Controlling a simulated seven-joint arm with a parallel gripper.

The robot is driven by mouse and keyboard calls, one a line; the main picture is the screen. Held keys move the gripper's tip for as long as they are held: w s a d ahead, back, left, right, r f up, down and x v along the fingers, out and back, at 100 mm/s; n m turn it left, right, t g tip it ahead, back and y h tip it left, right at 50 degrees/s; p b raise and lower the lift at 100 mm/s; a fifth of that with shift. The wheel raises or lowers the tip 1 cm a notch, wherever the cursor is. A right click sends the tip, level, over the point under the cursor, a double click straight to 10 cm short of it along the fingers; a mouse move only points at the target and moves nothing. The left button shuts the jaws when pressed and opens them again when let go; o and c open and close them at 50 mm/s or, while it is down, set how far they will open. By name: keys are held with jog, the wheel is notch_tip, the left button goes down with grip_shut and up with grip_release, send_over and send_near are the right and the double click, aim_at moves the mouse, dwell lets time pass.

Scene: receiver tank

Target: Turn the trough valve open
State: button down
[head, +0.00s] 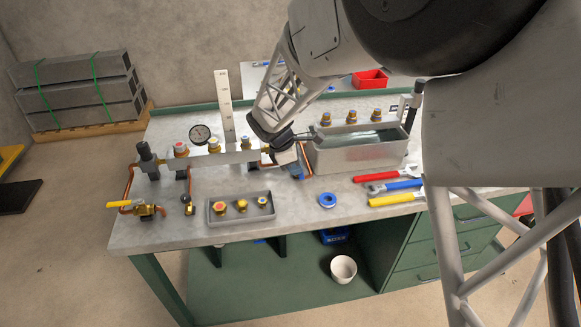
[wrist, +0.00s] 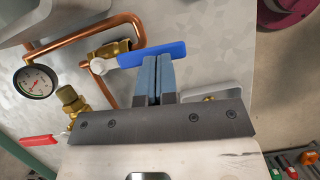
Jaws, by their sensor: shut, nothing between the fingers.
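A valve with a blue lever handle (wrist: 152,53) and a brass body (wrist: 107,52) sits on a copper pipe in the wrist view. I take it for the trough valve, but no label shows. The lever lies roughly across the fingertips, at an angle to the pipe. My gripper (wrist: 158,62) is shut and empty, its fingertips at the lever's near edge; I cannot tell if they touch it. In the head view my gripper (head: 305,137) is beside the metal trough (head: 360,157). A bit of blue (head: 298,174) shows below it, mostly hidden by my arm.
A gauge (wrist: 36,80) and a red handle (wrist: 38,140) are left in the wrist view. The front bench top is partly clear.

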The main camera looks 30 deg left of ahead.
jog(key=shift+f, duration=0.1)
dwell(0.3)
jog(key=shift+s+a, duration=0.45)
jog(key=shift+s+a+r, duration=0.2)
jog(key=shift+s+a, duration=0.3)
jog(key=shift+a, duration=0.05)
jog(key=shift+s+a+r, duration=0.15)
jog(key=shift+s+a, duration=0.3)
jog(key=shift+a, duration=0.1)
jog(key=v, duration=0.9)
jog(key=shift+r, duration=0.2)
jog(key=shift+s, duration=0.1)
jog(key=shift+d, duration=0.1)
